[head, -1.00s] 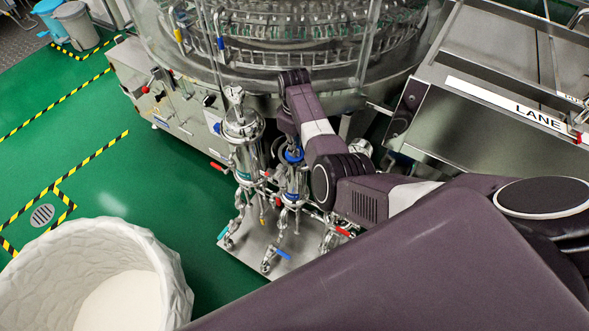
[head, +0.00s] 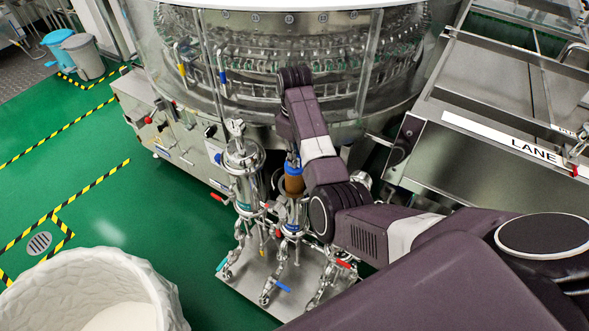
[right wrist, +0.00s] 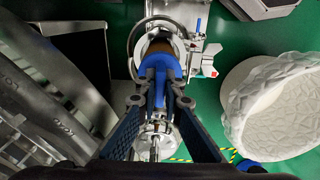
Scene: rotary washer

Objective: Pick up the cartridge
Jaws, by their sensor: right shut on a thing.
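The cartridge is a brown cylinder (head: 294,186) with a blue top, partly raised out of the middle steel housing (head: 290,218). Its lower part is hidden inside the housing. In the right wrist view its blue top (right wrist: 160,72) fills the centre, with a little brown beyond it. My right gripper (right wrist: 160,98) is shut on the blue top. In the head view my right arm hides most of this gripper. My left gripper is not in view.
A closed steel housing (head: 243,165) stands just left of the cartridge, close to it. The glass-walled rotary washer (head: 290,75) is behind. A LANE-marked steel conveyor (head: 480,160) is at right. A white textured bin (head: 150,275) stands front left.

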